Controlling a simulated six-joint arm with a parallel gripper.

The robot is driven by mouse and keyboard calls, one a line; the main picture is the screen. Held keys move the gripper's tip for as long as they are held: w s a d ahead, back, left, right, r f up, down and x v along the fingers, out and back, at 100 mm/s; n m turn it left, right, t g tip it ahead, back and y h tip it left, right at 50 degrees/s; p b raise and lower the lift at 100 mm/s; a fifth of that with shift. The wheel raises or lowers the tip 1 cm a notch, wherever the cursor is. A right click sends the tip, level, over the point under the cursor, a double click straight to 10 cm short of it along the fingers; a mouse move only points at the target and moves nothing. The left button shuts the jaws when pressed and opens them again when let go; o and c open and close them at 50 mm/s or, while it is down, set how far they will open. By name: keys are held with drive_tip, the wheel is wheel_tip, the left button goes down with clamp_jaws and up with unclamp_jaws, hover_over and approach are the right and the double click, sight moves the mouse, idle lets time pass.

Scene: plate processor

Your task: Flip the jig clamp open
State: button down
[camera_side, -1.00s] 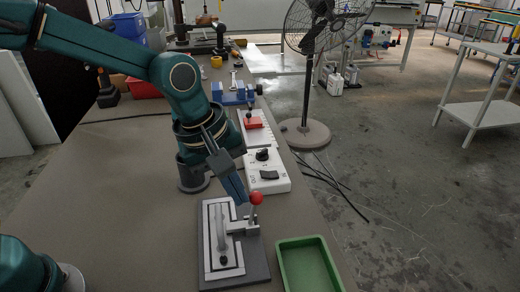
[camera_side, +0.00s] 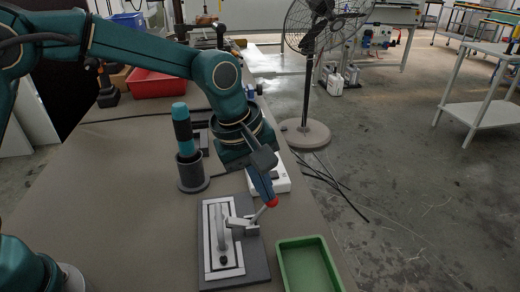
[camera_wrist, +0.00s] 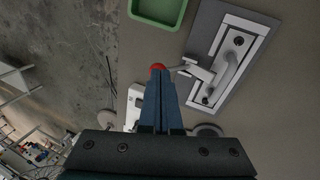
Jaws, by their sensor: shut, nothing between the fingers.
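The jig (camera_side: 256,262) is a dark grey base plate on the bench with a pale frame and a grey handle-shaped piece inside. It also shows in the wrist view (camera_wrist: 207,28). Its clamp (camera_side: 242,222) sits at the far right part of the plate. The clamp's lever (camera_side: 259,214) leans to the right and ends in a red ball knob (camera_side: 272,202). My gripper (camera_side: 268,196) is shut and empty, pointing down with its tips at the knob. In the wrist view the fingertips (camera_wrist: 160,76) partly cover the red knob (camera_wrist: 158,66); contact looks likely but is not certain.
A green tray (camera_side: 280,270) stands right of the jig. A white switch box (camera_side: 281,182) is partly hidden behind my gripper. A dark holder with a teal-handled tool (camera_side: 183,130) stands behind left. The bench left of the jig is clear.

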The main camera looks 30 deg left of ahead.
drive_tip(key=shift+w+d+f, duration=1.65)
drive_tip(key=shift+w+d, duration=0.15)
drive_tip(key=shift+d, duration=0.05)
drive_tip(key=shift+f, duration=0.1)
drive_tip(key=v, duration=0.5)
